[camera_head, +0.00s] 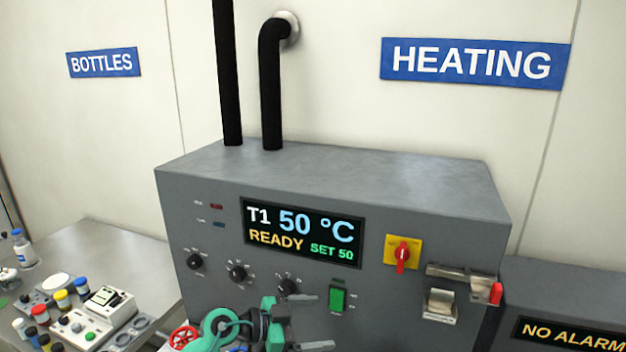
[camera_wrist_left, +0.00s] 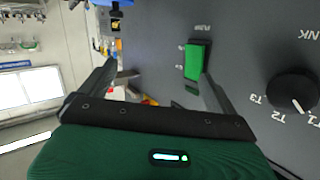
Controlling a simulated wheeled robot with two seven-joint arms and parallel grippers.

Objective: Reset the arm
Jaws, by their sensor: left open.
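My left gripper (camera_head: 318,322) shows at the bottom middle of the head view, in front of the grey heating cabinet (camera_head: 330,165). Its two fingers are apart with nothing between them. In the left wrist view the open fingers (camera_wrist_left: 155,85) point toward the panel. My right gripper is not in view.
The display (camera_head: 303,233) reads T1 50 °C, READY, SET 50. A red-and-yellow rotary switch (camera_head: 402,252) and a metal latch with a red tip (camera_head: 460,285) are to the right. A bench (camera_head: 110,255) with bottles and devices stands left. A red valve wheel (camera_head: 184,337) is low beside my arm.

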